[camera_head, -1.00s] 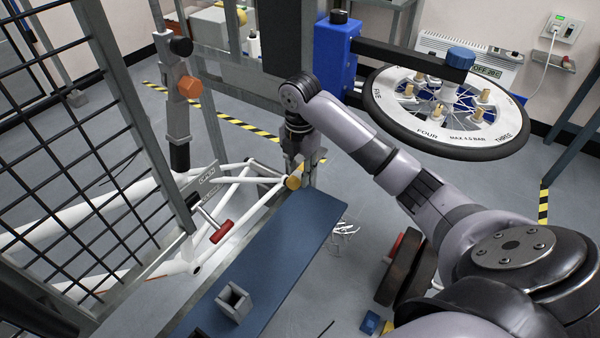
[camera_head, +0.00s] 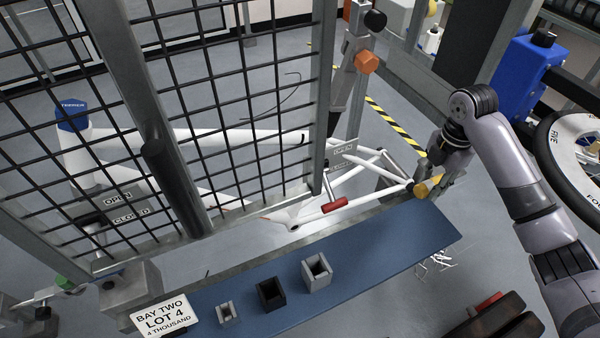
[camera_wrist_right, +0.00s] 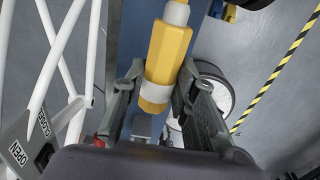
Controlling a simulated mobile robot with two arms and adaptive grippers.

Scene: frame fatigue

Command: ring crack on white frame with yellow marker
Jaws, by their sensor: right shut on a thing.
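My right gripper (camera_head: 437,178) is shut on a yellow marker (camera_wrist_right: 166,52) with a pale band, which lies between its fingers in the right wrist view. In the head view the end of the marker (camera_head: 424,188) shows beside the rear end of the white frame (camera_head: 290,216); I cannot tell whether they touch. The white frame is clamped behind a black wire mesh, and its tubes also show at the left of the right wrist view (camera_wrist_right: 62,45). Small reddish marks show near its lower joint, but I cannot make out a crack. My left gripper is not in view.
A blue shelf (camera_head: 375,248) runs in front of the frame, with several small square holders (camera_head: 317,271) and a white lot sign (camera_head: 163,317). The black mesh (camera_head: 230,110) blocks the left side. A wheel (camera_head: 578,165) stands at right.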

